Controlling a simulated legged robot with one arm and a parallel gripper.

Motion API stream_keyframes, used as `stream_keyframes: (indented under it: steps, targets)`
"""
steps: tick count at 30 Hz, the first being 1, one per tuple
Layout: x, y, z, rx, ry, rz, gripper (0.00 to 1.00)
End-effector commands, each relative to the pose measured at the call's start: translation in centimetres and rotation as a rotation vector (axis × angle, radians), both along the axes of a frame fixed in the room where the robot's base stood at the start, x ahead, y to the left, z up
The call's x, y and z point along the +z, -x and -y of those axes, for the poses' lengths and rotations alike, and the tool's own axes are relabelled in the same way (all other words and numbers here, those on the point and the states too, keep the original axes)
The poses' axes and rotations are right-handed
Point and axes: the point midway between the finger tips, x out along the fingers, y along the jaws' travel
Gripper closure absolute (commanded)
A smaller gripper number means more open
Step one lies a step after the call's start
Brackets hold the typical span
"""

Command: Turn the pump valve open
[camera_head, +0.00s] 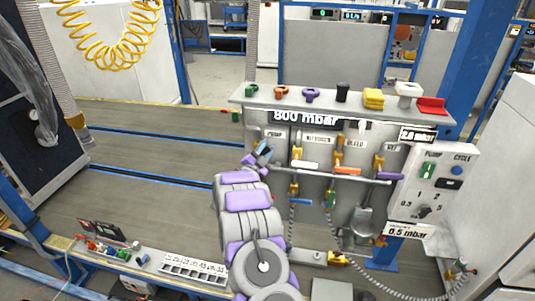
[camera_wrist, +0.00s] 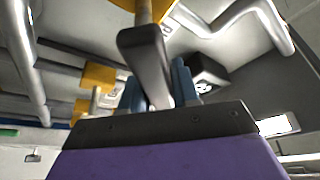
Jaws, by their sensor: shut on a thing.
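The valve panel (camera_head: 340,150) stands right of centre in the head view, with a PUMP label (camera_head: 276,134) at its left end. My gripper (camera_head: 263,152) is just below and left of that label, at the panel's left edge. In the wrist view, the blue fingers of my gripper (camera_wrist: 160,95) are shut on a grey lever (camera_wrist: 146,58). From its place under the label, the lever appears to be the pump valve handle.
White (camera_head: 305,164), orange (camera_head: 347,171) and purple (camera_head: 390,176) valve handles sit to the right. A shelf (camera_head: 432,117) with coloured knobs tops the panel. A control box (camera_head: 440,190) and a hose (camera_head: 385,288) are at the right. The bench (camera_head: 140,160) to the left is mostly clear.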

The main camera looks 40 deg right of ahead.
Motion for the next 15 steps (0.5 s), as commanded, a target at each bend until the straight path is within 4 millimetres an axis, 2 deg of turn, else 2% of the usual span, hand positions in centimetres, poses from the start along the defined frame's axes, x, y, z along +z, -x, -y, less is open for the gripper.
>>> stream_keyframes:
  steps: [15]
  targets:
    - [2.0,-2.0,-1.5,0.002,0.324,-0.352,1.00]
